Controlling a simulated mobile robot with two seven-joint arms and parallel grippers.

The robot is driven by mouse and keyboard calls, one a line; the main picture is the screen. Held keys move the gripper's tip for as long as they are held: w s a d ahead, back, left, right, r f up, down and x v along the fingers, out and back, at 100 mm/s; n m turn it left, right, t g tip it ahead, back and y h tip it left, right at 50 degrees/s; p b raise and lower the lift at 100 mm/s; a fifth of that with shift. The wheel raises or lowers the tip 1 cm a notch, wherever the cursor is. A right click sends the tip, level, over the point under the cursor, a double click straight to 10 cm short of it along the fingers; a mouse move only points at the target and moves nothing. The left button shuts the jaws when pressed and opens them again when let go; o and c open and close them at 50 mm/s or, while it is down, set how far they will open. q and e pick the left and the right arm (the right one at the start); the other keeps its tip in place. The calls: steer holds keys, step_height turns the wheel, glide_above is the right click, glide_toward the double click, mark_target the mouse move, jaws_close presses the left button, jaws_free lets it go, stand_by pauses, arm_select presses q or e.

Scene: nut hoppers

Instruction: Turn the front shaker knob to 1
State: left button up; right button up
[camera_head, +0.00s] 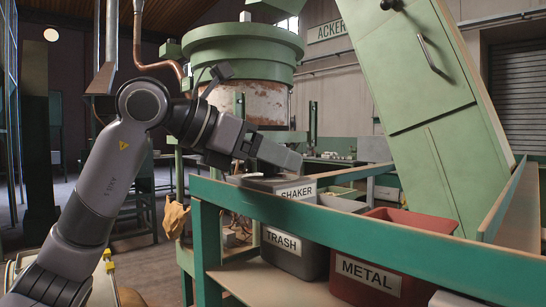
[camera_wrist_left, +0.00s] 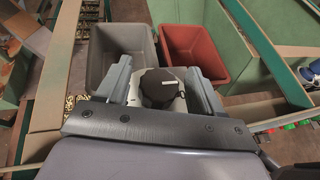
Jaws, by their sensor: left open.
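The shaker box (camera_head: 295,189) is a grey box with a white SHAKER label, on the green frame in the head view. Its dark round knob (camera_wrist_left: 156,88) shows in the left wrist view, with a short white mark toward the right of the picture. No number on the dial is readable. My left gripper (camera_head: 285,157) is above the box in the head view. In the left wrist view, my left gripper's fingers (camera_wrist_left: 160,76) stand open on both sides of the knob, with a gap visible. The knob is largely hidden in the head view. My right gripper is not seen.
A grey TRASH bin (camera_head: 292,258) and a red METAL bin (camera_head: 384,281) sit below the green rail (camera_head: 380,239). A large green hopper bowl (camera_head: 243,45) stands behind my left arm. A slanted green cabinet (camera_head: 440,120) rises at right.

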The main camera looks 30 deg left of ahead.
arm_select(q)
steer(key=shift+w+d, duration=0.1)
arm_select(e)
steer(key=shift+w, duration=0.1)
arm_select(q)
steer(key=c, duration=1)
steer(key=shift+r+m+g+h+p, duration=0.1)
steer(key=shift+m+g+h+p, duration=0.6)
steer(key=shift+m+h+p, duration=0.3)
steer(key=m+g+h+p, duration=0.1)
steer(key=m+g+p, duration=0.1)
steer(key=p, duration=0.1)
steer(key=m+g+h+p, duration=0.2)
steer(key=m+g+p, duration=0.1)
steer(key=shift+r+p, duration=0.2)
steer(key=shift+p, duration=0.1)
steer(key=m+g+h+p, duration=0.1)
steer(key=m+g+p, duration=0.2)
steer(key=shift+p, duration=0.35)
steer(key=shift+m+g+p, duration=0.3)
steer(key=shift+g+p, duration=0.05)
steer(key=shift+g, duration=0.15)
steer(key=shift+f+m+g+p, duration=0.25)
steer(key=shift+m+g+p, duration=0.45)
steer(key=shift+g, duration=0.2)
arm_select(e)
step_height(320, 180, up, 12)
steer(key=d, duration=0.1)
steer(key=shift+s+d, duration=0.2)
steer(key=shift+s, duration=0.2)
